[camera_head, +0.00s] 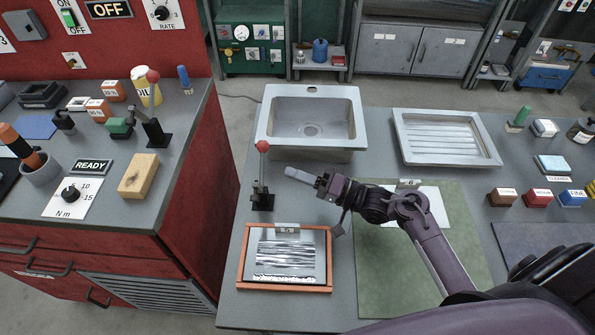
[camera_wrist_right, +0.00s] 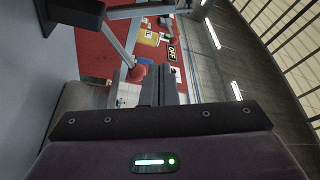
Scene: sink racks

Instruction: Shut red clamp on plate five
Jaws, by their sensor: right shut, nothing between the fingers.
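The clamp with the red knob (camera_head: 262,147) stands on the grey bench with its lever upright and its black base (camera_head: 262,200) behind a framed plate. The plate (camera_head: 287,258) lies in an orange frame, and its small label is too small to read surely. My right gripper (camera_head: 298,175) is shut and empty, just to the right of the lever and apart from it in the head view. In the right wrist view the red knob (camera_wrist_right: 137,73) shows close beside the dark fingers (camera_wrist_right: 158,90). My left gripper is not in view.
A sink (camera_head: 310,100) and a ribbed tray (camera_head: 445,150) are at the back. A green mat (camera_head: 385,290) lies under my right arm. A second red-knobbed clamp (camera_head: 155,130) stands on the left red cabinet, across a gap. Small blocks (camera_head: 538,197) are at right.

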